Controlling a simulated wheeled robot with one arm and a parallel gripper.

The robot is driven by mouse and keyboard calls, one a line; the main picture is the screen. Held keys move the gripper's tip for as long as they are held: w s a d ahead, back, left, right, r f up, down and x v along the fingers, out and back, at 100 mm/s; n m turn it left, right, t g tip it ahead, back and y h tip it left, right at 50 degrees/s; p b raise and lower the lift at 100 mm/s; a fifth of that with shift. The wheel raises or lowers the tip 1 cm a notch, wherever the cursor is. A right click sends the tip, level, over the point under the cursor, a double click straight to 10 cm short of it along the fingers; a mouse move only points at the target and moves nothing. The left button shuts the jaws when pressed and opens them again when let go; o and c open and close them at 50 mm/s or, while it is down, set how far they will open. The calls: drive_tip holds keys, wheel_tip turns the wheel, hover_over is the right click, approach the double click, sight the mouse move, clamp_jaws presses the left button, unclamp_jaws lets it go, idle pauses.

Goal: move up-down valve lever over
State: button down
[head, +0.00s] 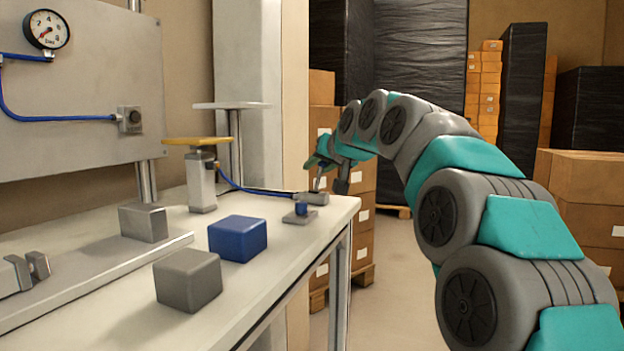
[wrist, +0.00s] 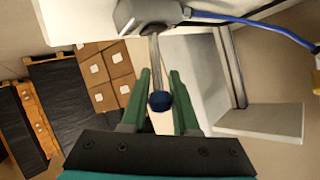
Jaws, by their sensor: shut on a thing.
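The valve (head: 313,198) is a grey body on the far right corner of the bench, with a blue hose on it; it shows at the top of the wrist view (wrist: 150,13). Its lever is a metal rod (wrist: 154,50) ending in a dark blue knob (wrist: 160,101). In the head view the rod stands roughly upright, partly hidden by my gripper (head: 322,160). In the wrist view my gripper (wrist: 160,76) has its green fingers on either side of the lever, shut on it, with the knob between them toward the palm.
A blue block (head: 238,238) and grey blocks (head: 188,280) lie on the bench (head: 270,270). Boxes (head: 590,190) stand behind my arm.

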drive_tip(key=shift+s+d+f+t+y+b, duration=0.1)
drive_tip(key=shift+s+d+t+y+b, duration=0.05)
drive_tip(key=shift+d+t+y+b, duration=0.2)
drive_tip(key=shift+m, duration=0.3)
drive_tip(key=c, duration=0.7)
unclamp_jaws()
drive_tip(key=shift+o, duration=0.2)
drive_tip(key=shift+s, duration=0.1)
drive_tip(key=v, duration=0.7)
drive_tip(key=shift+s+d+r, duration=0.2)
